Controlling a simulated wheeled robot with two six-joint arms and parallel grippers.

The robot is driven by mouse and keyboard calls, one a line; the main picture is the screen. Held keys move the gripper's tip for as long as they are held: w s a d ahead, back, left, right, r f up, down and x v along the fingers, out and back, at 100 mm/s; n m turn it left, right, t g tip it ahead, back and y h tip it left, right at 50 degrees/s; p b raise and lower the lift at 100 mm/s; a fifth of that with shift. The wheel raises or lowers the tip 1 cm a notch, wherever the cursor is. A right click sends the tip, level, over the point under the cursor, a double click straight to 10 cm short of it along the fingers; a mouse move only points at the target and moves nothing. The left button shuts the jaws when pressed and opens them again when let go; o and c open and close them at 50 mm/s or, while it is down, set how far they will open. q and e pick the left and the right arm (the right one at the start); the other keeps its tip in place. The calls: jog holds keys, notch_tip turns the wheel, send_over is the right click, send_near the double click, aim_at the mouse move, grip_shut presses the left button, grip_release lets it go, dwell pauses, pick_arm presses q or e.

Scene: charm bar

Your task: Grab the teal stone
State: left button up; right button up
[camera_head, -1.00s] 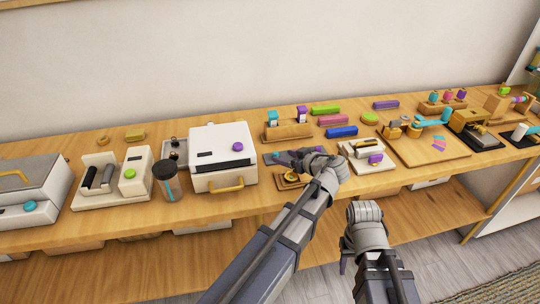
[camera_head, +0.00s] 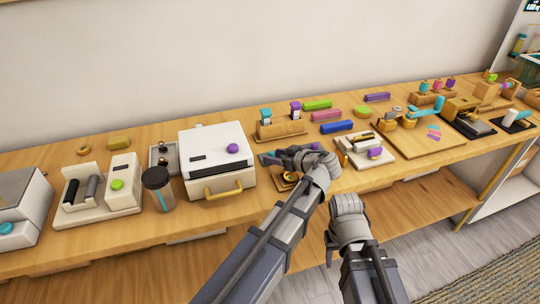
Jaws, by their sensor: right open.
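I cannot pick out a teal stone for certain. Small teal pieces show on the left end of a wooden stand (camera_head: 265,114) and in a wooden rack at the far right (camera_head: 437,86). My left gripper (camera_head: 270,158) is low over the counter, just right of the white press and in front of the wooden stand. Its jaws are small and dark against a small wooden holder, so their opening is unclear. My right gripper (camera_head: 331,247) hangs in front of the counter edge, below its top, open and apart from all objects.
The white press (camera_head: 217,160) with a purple knob and a dark-lidded cup (camera_head: 158,188) stand left of my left gripper. A white block tray (camera_head: 365,152) is to its right, with a wooden board (camera_head: 420,140) beyond. Coloured bars lie behind. Bare counter shows along the front edge.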

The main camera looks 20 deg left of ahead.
pick_arm(q)
grip_shut()
jog(key=shift+r, duration=0.1)
dwell(0.5)
